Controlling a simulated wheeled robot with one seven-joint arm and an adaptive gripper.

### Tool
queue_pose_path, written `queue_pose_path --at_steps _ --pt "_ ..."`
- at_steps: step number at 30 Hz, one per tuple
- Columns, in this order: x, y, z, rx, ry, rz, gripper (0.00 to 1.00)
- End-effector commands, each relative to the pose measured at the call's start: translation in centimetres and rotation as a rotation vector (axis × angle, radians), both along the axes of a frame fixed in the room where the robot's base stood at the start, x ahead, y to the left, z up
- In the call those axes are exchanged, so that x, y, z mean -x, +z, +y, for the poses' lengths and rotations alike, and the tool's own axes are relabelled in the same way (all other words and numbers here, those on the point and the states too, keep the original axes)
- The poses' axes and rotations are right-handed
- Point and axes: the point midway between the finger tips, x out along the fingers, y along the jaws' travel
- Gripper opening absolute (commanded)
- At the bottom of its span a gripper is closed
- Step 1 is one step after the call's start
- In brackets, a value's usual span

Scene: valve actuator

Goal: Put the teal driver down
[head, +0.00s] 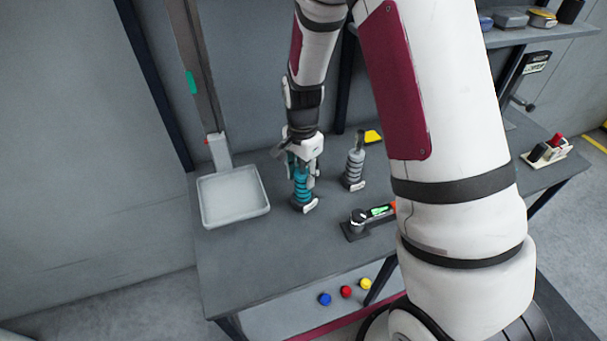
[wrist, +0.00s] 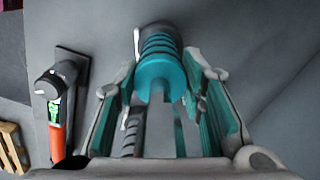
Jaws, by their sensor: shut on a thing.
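The teal driver (head: 301,187) is upright, with a ribbed teal body, over the grey bench. My gripper (head: 302,168) is above it, pointing down, with its fingers around the upper part. In the wrist view the driver (wrist: 160,62) lies between the two teal-padded fingers of my gripper (wrist: 163,80), which are shut on it. Its lower end is at a dark base with a white tag, at bench level. I cannot tell whether it bears fully on the bench.
A similar grey driver (head: 354,168) stands just right. A dark device with a green display (head: 377,212) lies in front right; it shows in the wrist view (wrist: 57,105). A white tray (head: 234,196) is at left. Bare bench (head: 255,255) lies in front.

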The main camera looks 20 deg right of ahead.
Motion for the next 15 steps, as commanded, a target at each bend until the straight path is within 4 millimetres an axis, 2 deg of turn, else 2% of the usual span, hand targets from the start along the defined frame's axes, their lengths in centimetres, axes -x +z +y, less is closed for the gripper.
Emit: queue_pose_path --at_steps 15 --pt "-0.09 -0.77 -0.01 0.000 -0.001 -0.003 0.00"
